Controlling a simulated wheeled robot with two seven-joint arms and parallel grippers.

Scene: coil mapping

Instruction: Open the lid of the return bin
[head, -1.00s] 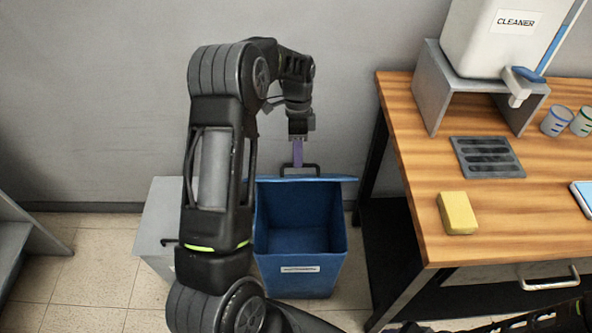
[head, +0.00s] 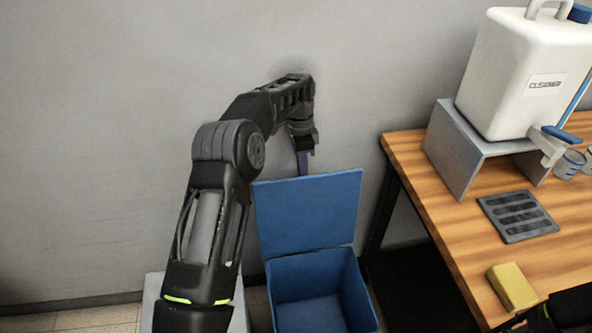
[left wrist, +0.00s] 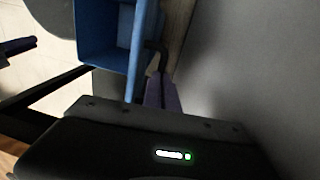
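The return bin (head: 318,287) is a blue open-topped box on the floor, left of the table. Its blue lid (head: 308,212) stands raised at the back edge, inner face toward the head camera, and the inside is exposed. My left gripper (head: 303,165) is behind the lid's top edge. In the left wrist view, its purple fingers (left wrist: 163,92) are close together at the lid's black handle (left wrist: 157,55) and appear shut on it. The lid hides the handle in the head view. A purple-tinged dark tip (left wrist: 20,45) in the wrist view looks like my right gripper; its opening is unclear.
A wooden table (head: 440,225) stands right of the bin, holding a white cleaner jug (head: 520,75) on a grey stand, a dark drip tray (head: 518,216) and a yellow sponge (head: 512,287). The grey wall is close behind the lid.

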